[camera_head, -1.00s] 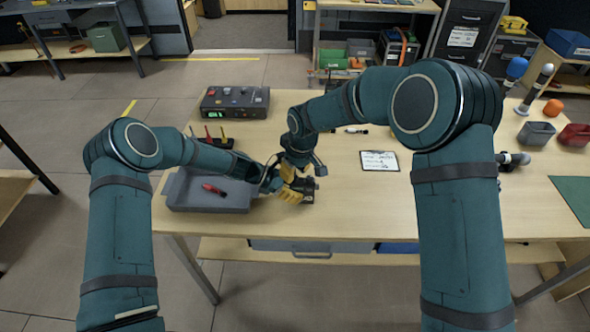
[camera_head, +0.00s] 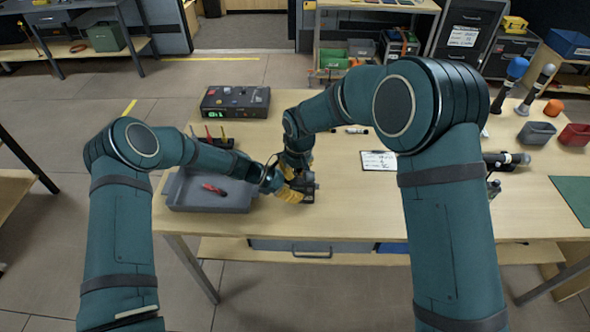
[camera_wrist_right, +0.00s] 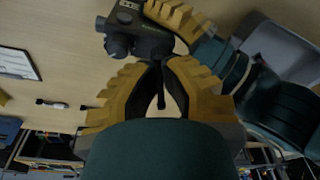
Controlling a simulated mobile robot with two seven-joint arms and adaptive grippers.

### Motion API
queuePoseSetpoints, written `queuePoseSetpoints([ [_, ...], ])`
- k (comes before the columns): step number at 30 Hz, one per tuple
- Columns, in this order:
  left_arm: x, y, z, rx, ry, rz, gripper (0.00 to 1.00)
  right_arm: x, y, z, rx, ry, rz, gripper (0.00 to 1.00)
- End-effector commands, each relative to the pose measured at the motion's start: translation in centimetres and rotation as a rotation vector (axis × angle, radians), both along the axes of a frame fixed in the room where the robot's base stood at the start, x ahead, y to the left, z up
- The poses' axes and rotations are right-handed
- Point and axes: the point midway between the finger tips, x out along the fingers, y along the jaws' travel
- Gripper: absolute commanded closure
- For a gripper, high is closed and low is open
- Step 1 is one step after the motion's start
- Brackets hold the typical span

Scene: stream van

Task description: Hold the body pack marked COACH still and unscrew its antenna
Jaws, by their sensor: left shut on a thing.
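The body pack (camera_wrist_right: 143,38) is a small black box. In the head view the body pack (camera_head: 306,190) is on the front of the table, partly covered by the grippers. My left gripper (camera_head: 285,193) is shut on it; its yellow fingers (camera_wrist_right: 180,20) show against the pack in the right wrist view. The antenna (camera_wrist_right: 161,98) is a thin dark rod, running between the fingers of my right gripper (camera_wrist_right: 162,66). Those fingertips are close together around the rod by the pack; whether they press on it is unclear. I cannot read a COACH marking.
A grey tray (camera_head: 180,200) with a red-handled tool (camera_head: 214,189) lies left of the pack. Behind are a black box with a green display (camera_head: 235,104) and a stand of coloured tools (camera_head: 216,141). A labelled card (camera_head: 378,160) and microphones (camera_head: 508,80) are to the right.

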Motion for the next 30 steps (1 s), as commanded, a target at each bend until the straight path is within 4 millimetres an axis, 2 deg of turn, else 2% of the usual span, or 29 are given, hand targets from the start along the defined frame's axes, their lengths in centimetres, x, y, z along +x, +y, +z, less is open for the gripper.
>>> queuePoseSetpoints([
  [9,-0.02,0.0,-0.02,0.0,0.0,0.0,1.0,0.02,-0.03,-0.01,0.0,0.0,0.01,1.0],
  [19,-0.02,0.0,-0.02,0.0,0.0,0.0,1.0,0.07,-0.1,0.0,0.002,0.0,0.318,1.0],
  [30,-0.02,0.0,-0.02,0.0,0.001,-0.001,1.0,0.07,-0.1,0.0,0.001,-0.001,0.361,1.0],
])
